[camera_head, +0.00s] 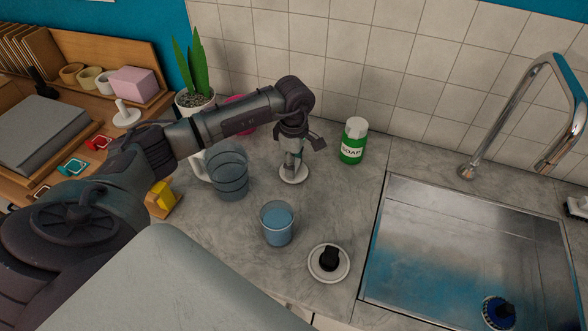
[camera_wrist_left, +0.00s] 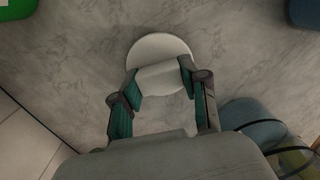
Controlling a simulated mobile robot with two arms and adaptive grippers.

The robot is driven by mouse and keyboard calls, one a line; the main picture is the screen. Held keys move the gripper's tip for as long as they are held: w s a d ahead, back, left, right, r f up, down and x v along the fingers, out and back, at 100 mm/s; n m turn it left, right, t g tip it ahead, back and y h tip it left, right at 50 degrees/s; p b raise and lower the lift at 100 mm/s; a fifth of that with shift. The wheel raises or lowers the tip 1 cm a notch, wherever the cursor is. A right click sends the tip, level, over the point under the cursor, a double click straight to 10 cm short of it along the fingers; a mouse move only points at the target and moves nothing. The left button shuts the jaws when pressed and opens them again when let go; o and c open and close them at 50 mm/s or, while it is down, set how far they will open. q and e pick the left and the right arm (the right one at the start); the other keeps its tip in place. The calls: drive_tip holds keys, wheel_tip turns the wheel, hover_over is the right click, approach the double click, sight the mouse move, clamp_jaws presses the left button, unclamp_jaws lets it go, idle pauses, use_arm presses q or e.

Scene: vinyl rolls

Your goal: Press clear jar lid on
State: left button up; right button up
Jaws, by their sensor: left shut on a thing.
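My left gripper (camera_head: 292,160) points down over the counter. It is shut on the upright handle of a white round lid-like piece (camera_head: 294,174). In the left wrist view the white disc (camera_wrist_left: 158,48) lies just beyond the fingertips, with its pale handle between them. I cannot tell whether the disc touches the counter. A see-through, dark-banded jar (camera_head: 229,176) stands left of the gripper, partly behind my arm. Another white-rimmed lid with a black knob (camera_head: 329,263) lies at the counter front. My right gripper is not in view.
A blue cup (camera_head: 277,224) stands in front of the gripper. The sink (camera_head: 470,250) and faucet (camera_head: 560,110) are farther right. A potted plant (camera_head: 190,85) stands behind my arm. The counter between cup and soap is clear.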

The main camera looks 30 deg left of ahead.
use_arm(q)
drive_tip(key=shift+r+p, duration=0.95)
drive_tip(key=shift+r, duration=0.95)
